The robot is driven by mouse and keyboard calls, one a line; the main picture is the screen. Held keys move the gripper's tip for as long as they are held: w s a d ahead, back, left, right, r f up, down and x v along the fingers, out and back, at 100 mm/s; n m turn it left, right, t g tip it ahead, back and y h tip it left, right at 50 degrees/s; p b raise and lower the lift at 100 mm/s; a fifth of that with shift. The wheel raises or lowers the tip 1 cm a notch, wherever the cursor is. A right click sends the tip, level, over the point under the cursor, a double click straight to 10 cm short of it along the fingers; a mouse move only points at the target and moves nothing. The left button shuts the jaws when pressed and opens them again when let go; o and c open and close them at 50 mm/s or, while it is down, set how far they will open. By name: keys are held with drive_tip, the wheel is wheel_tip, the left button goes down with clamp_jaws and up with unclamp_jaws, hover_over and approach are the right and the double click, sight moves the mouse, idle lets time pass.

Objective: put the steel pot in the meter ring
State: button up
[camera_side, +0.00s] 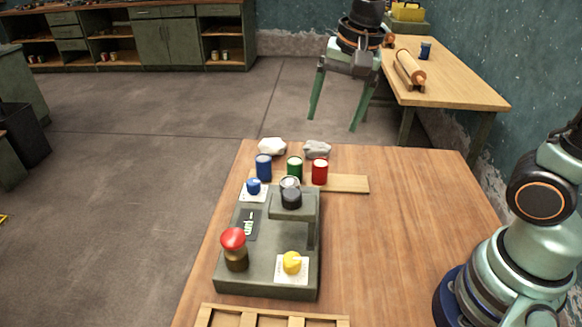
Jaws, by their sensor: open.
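A small silvery round thing (290,182), likely the steel pot, shows just behind a black cylinder (291,198) on the grey stand (230,278). Its lower part is hidden. I cannot clearly make out a meter ring; a dark panel with pale marks (250,225) lies on the stand's left side. My gripper (333,124) is open and empty, pointing down, its fingers wide apart. In the picture it is above the table's far edge, up and right of the silvery thing and clear of it.
Blue (264,167), green (295,168) and red (320,171) cans stand by a wooden board (348,184), with two pale rocks (272,146) behind.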

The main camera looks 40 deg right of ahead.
drive_tip(key=s+d+n+t, duration=0.3)
drive_tip(key=s+n, duration=0.4)
drive_tip(key=n, duration=0.3)
drive_tip(key=shift+d, duration=0.9)
